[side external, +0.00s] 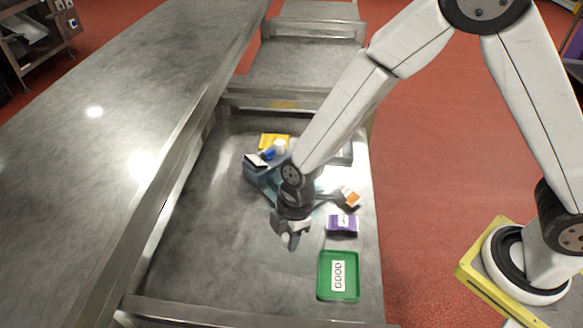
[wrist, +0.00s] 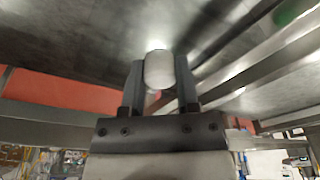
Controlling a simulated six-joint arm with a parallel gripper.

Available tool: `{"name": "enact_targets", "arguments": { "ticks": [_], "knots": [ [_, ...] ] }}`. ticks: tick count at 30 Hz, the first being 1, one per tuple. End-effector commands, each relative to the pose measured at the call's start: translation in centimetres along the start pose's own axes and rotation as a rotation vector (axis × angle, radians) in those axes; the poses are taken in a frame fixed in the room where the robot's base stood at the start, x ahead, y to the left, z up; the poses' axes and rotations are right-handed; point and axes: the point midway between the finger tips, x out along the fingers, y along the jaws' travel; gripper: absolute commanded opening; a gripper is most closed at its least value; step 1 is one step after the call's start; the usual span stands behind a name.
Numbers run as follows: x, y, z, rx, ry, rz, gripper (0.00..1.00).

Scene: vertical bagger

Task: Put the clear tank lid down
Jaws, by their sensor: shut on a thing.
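My gripper (side external: 289,240) hangs low over the bare metal worktop (side external: 215,220), left of the green tray. It is shut on a small pale, rounded piece, which I take to be the clear tank lid (wrist: 159,69). In the wrist view the lid sits between the two dark fingers (wrist: 160,85), towards their tips. In the side view the lid is a small whitish spot between the fingers, partly hidden by them. I cannot tell whether the lid touches the worktop.
A green tray marked GOOD (side external: 325,291) lies to the right. A purple packet (side external: 342,224) and an orange-and-white packet (side external: 351,196) lie behind it. A grey-blue machine (side external: 253,173) and a yellow packet (side external: 268,139) stand farther back. The worktop's front left is clear.

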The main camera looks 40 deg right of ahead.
Motion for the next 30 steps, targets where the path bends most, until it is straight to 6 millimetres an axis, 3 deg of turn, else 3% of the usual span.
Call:
{"name": "enact_targets", "arguments": {
  "ticks": [1,6,12,20,30],
  "knots": [
    [-0.1,-1.4,-0.3,-0.036,-0.002,-0.004,0.0],
    [-0.1,-4.4,-0.6,-0.112,-0.007,-0.013,0.0],
    [-0.1,-5.5,-0.7,-0.143,-0.009,-0.015,0.0],
    [0.2,-5.1,-0.9,-0.143,-0.009,-0.016,0.0],
    [2.2,-2.1,-2.9,-0.141,-0.01,-0.017,0.0]
  ]
}}
